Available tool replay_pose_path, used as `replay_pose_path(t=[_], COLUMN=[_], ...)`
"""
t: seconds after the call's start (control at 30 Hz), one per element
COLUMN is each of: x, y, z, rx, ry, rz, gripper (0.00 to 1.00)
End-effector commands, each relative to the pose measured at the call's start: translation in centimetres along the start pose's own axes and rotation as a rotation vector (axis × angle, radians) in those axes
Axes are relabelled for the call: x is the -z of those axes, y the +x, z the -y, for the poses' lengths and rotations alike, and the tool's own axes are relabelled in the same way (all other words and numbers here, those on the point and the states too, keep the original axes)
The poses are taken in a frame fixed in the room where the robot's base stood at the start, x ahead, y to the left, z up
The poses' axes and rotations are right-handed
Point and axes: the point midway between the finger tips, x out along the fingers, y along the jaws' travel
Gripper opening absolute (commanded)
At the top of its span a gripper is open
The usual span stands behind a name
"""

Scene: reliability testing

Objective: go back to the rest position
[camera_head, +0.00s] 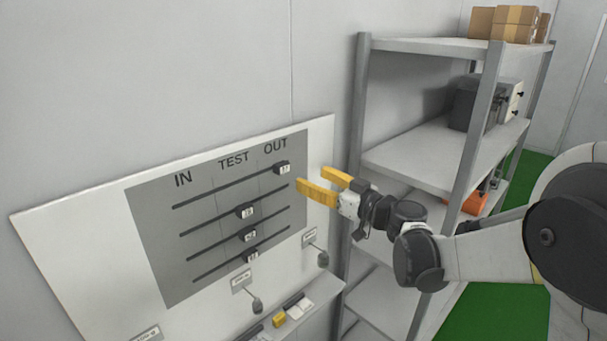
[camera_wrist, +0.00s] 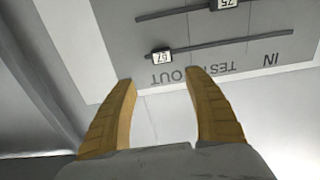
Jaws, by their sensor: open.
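My gripper (camera_head: 322,187) has two yellow fingers and is open and empty. In the head view it is in front of the right side of the grey panel (camera_head: 155,240), near the OUT column. The wrist view shows both fingers (camera_wrist: 160,85) spread apart with the panel beyond them, upside down. The top slider (camera_head: 282,168) is under OUT, close to the gripper but apart from it. It also shows in the wrist view (camera_wrist: 160,55). Several other sliders, such as the second one (camera_head: 245,211), sit under TEST on their rails.
A metal shelf unit (camera_head: 422,153) stands right of the panel, behind my arm, with cardboard boxes (camera_head: 515,23) on top and an orange item (camera_head: 474,203) lower down. Below the panel is a ledge with small items, including a yellow one (camera_head: 279,319). Grey knobs hang there.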

Motion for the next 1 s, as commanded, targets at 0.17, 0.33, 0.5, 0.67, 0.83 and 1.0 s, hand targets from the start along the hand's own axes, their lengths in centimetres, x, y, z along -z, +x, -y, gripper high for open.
replay_pose_path(t=[0.17,0.33,0.5,0.67,0.83,1.0], x=[0.0,-0.1,-1.9,-6.8,-13.9,-21.7], y=[-0.3,-0.3,-2.1,-7.4,-15.7,-25.2], z=[0.0,0.1,1.4,4.4,7.4,9.3], rx=[0.001,0.001,0.003,-0.035,-0.162,-0.378], ry=[0.0,0.001,0.031,0.118,0.225,0.32], rz=[0.0,0.002,0.081,0.286,0.528,0.729], gripper=[0.61,0.61,0.61,0.61,0.61,0.61])
